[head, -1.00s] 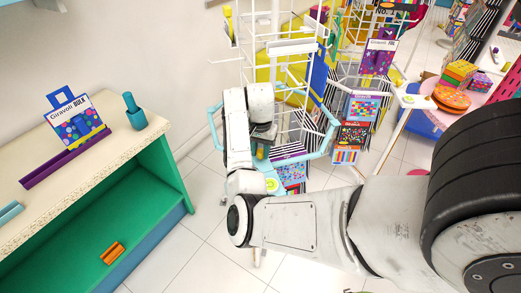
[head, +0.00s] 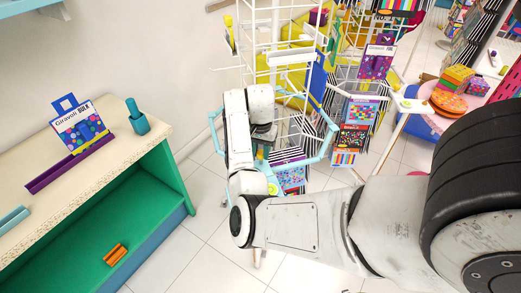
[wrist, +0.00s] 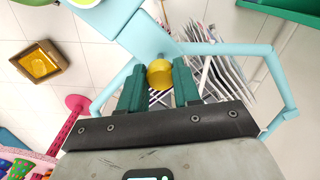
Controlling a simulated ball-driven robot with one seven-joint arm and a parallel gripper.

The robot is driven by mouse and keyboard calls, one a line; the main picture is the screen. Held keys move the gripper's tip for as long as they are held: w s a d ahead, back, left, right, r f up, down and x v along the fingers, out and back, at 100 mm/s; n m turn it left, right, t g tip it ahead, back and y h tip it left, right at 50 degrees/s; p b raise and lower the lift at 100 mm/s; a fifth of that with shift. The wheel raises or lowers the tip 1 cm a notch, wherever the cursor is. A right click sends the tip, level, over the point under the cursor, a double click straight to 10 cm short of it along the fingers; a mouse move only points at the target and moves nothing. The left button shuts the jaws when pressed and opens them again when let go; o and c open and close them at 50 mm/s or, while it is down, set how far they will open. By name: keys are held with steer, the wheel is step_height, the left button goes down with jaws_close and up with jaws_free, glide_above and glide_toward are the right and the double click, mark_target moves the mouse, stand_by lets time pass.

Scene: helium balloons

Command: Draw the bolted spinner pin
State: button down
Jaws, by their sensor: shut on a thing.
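The spinner rack is a white wire stand (head: 292,58) with a light-blue frame (head: 326,143) low around it, which also shows in the wrist view (wrist: 283,85). The pin shows as a round yellow head (wrist: 160,73) beside a light-blue plate (wrist: 148,36). My gripper (wrist: 158,82) has its two green fingers on either side of that head, shut on it. In the head view my gripper (head: 261,150) is at the rack's near-left side, with a bit of yellow just visible. The pin's shaft and its hole are hidden.
A speckled counter (head: 95,160) with a sign and a blue bottle (head: 137,116) stands at left. A second wire rack (head: 365,75) and a pink table (head: 465,108) are at right. A brown square tray (wrist: 40,62) shows in the wrist view. Tiled floor (head: 190,245) is open between.

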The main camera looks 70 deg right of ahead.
mark_target(261, 153)
steer(key=shift+r, duration=0.2)
steer(key=c, duration=1.1)
jaws_free()
steer(key=shift+r, duration=0.1)
steer(key=o, duration=0.3)
step_height(261, 153, up, 11)
steer(key=shift+f+p, duration=0.2)
steer(key=shift+p, duration=0.4)
